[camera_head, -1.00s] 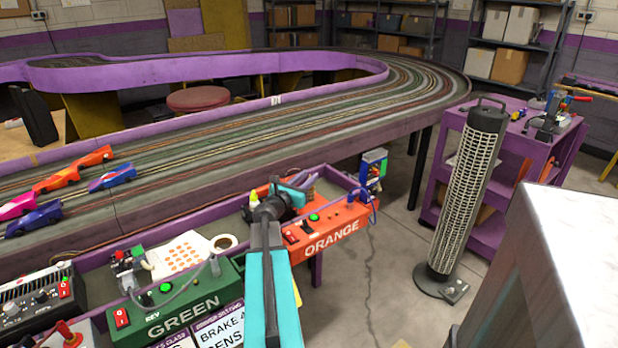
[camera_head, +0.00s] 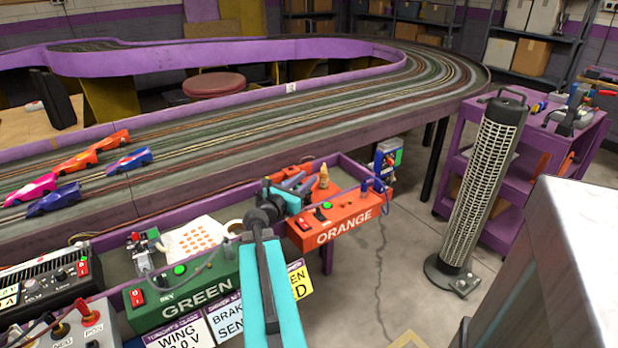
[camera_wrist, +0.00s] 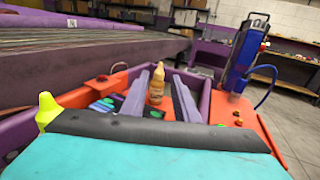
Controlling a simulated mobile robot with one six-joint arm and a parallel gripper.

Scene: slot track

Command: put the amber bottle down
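The amber bottle (camera_head: 323,176), small with a pale pointed cap, stands upright behind the orange control box (camera_head: 341,221) in the purple-edged trough along the track. In the wrist view the bottle (camera_wrist: 156,88) shows between the two grey-purple fingers, with a gap on either side; its base is partly hidden. My gripper (camera_head: 290,184) is open, its fingers pointing toward the bottle from the left and apart from it. The fingers also show spread in the wrist view (camera_wrist: 160,100).
A green control box (camera_head: 186,300) and a spotted sheet (camera_head: 194,237) lie left of my arm. A blue device (camera_head: 387,160) stands right of the orange box. Slot cars (camera_head: 95,157) sit on the track. A tall heater (camera_head: 484,185) stands on the floor at right.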

